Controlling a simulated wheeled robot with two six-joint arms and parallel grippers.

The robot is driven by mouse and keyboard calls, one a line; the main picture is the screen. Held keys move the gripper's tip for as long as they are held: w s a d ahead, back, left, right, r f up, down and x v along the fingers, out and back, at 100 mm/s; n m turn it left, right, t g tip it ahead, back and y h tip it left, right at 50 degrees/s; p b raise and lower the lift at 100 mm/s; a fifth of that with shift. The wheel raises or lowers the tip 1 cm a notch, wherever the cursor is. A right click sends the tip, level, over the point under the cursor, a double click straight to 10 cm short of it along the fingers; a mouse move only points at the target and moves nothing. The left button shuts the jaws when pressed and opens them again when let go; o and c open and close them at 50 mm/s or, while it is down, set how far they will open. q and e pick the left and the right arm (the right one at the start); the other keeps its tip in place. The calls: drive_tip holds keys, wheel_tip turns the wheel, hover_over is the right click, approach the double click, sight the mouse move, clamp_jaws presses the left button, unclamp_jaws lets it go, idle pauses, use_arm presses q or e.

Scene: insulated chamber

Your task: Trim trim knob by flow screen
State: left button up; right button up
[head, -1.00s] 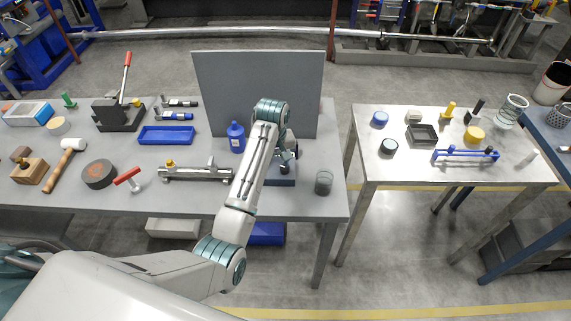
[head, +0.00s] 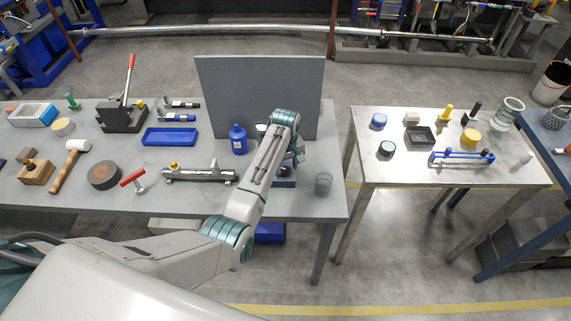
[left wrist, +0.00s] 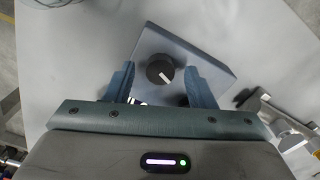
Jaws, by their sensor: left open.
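My left gripper (left wrist: 159,80) is open, with one blue-grey finger on each side of the knob in the picture. I cannot tell whether the fingers touch it or how far above it they are. In the head view, my left arm covers most of the box (head: 284,183), and the knob is hidden. I cannot make out a readable flow screen. My right gripper is not in view.
A tall grey panel (head: 262,85) stands behind the box. A metal clamp-like fixture (head: 198,175) lies further left. A second table (head: 395,172) stands at the right.

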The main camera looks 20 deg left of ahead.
use_arm(q)
drive_tip(key=shift+f, duration=0.45)
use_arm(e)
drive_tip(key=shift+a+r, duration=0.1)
use_arm(q)
drive_tip(key=c, duration=1)
drive_tip(key=n, duration=0.2)
drive_tip(key=shift+n, duration=1.7)
drive_tip(key=o, duration=1)
